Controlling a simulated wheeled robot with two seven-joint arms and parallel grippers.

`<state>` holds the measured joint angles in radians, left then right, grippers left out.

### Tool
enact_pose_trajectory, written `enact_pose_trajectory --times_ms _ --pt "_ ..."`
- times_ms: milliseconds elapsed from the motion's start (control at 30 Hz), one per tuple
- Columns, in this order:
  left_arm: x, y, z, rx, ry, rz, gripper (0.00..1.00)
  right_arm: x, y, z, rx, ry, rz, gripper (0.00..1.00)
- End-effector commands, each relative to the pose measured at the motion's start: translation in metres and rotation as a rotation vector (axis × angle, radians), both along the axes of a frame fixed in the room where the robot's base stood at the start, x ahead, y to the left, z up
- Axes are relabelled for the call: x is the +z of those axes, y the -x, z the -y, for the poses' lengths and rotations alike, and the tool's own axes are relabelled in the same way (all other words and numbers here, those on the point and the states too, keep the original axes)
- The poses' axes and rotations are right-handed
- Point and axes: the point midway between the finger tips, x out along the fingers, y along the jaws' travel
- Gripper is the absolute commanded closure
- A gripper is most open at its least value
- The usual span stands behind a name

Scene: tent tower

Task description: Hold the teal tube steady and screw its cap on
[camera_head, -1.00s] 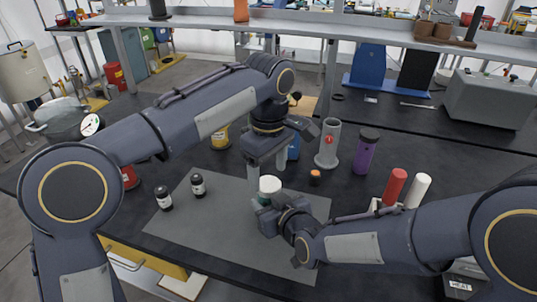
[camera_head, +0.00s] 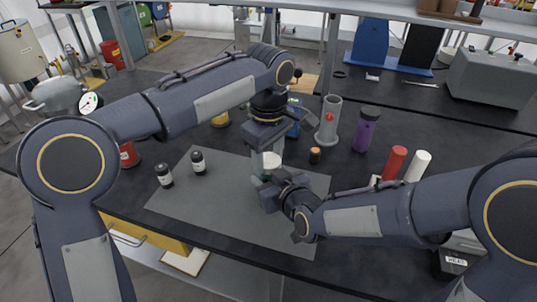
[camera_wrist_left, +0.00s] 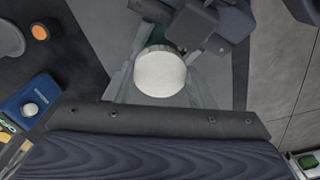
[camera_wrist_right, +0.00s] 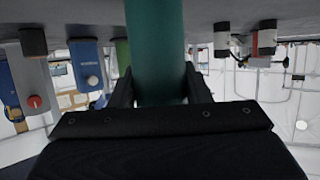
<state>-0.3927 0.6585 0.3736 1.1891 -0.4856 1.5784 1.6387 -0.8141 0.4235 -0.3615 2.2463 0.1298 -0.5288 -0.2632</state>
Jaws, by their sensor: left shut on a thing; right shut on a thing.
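The teal tube (camera_wrist_right: 157,45) stands upright, filling the upper middle of the right wrist view. My right gripper (camera_wrist_right: 158,92) is shut on it, one finger on each side. In the head view my right gripper (camera_head: 272,186) hides most of the tube. The white cap (camera_head: 271,160) is at the tube's top, and it also shows in the left wrist view (camera_wrist_left: 160,72). My left gripper (camera_wrist_left: 160,88) comes from above and is shut on the cap, a finger on each side. Whether the cap's threads are engaged is hidden.
Behind are an orange-capped vial (camera_head: 315,155), a grey cylinder (camera_head: 328,122) and a purple bottle (camera_head: 366,130). Red (camera_head: 394,163) and white (camera_head: 418,166) tubes stand right.

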Motion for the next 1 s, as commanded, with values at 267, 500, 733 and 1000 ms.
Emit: enact_pose_trajectory --times_ms 267,500,733,1000 --pt "0.0 -0.0003 -0.0004 -0.426 0.0 0.001 0.78 0.0003 -0.0001 -0.0001 0.0 0.0 0.001 1.0" --pt "-0.0003 -0.0005 -0.0004 -0.959 0.001 0.001 0.78 0.0003 0.0 -0.0001 0.0 0.0 0.001 1.0" --pt "-0.0004 -0.0004 -0.0003 -1.129 0.001 0.001 0.78 0.0002 0.0001 -0.0001 0.0 0.0 0.001 1.0" --pt "-0.0004 -0.0004 -0.0003 -1.128 0.001 0.001 0.47 0.0002 0.0001 -0.0001 0.0 0.0 0.0 1.0"
